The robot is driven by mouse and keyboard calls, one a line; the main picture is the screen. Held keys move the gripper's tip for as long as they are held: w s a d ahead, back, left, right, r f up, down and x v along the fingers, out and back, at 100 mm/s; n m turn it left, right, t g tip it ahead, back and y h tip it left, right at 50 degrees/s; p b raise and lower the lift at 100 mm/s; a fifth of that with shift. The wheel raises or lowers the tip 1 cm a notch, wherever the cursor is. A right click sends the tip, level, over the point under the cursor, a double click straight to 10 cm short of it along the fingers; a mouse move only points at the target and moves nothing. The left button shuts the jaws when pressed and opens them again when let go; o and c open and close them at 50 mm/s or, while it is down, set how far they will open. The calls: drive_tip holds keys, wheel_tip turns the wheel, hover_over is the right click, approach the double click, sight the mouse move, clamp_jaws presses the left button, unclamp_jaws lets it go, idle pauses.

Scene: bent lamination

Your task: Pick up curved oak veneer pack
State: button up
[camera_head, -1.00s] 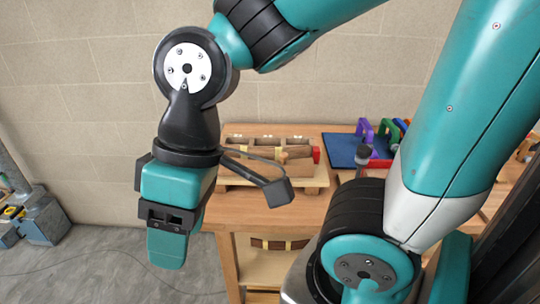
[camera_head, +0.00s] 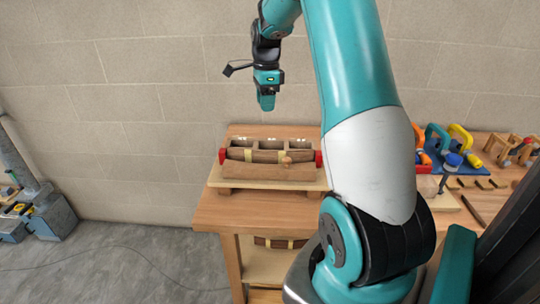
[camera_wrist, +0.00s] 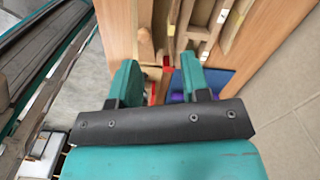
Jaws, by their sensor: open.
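A wooden fixture (camera_head: 228,182) sits on the bench's left part. On it a brown curved pack with pale bands (camera_head: 264,156) lies between two red end pieces, with a plain brown curved piece (camera_head: 270,172) in front. Another curved, banded pack (camera_head: 277,243) rests on the shelf below the bench top. I cannot tell which is the oak veneer pack. My gripper (camera_head: 266,104) hangs above and behind the fixture, pointing down, apart from everything. In the wrist view my gripper (camera_wrist: 160,75) has its fingers apart with nothing between them.
The wooden bench (camera_head: 215,212) stands against a block wall. To the right of the fixture, a blue mat (camera_head: 473,168) carries orange, teal and yellow clamps. Wooden blocks (camera_head: 510,147) stand farther right.

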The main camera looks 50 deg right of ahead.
drive_tip(key=s+d+f+m, duration=0.2)
drive_tip(key=d+m, duration=0.2)
drive_tip(key=d, duration=0.2)
drive_tip(key=p, duration=0.4)
hover_over(278, 152)
drive_tip(key=shift+n, duration=0.3)
drive_tip(key=f, duration=1)
drive_tip(key=shift+s+d, duration=0.15)
drive_tip(key=shift+d, duration=0.1)
drive_tip(key=f+p, duration=0.2)
drive_tip(key=f, duration=0.1)
drive_tip(key=f+p, duration=0.1)
drive_tip(key=f, duration=0.1)
drive_tip(key=shift+a+f, duration=0.2)
drive_tip(key=shift+a, duration=0.05)
drive_tip(key=shift+f, duration=0.55)
clamp_jaws()
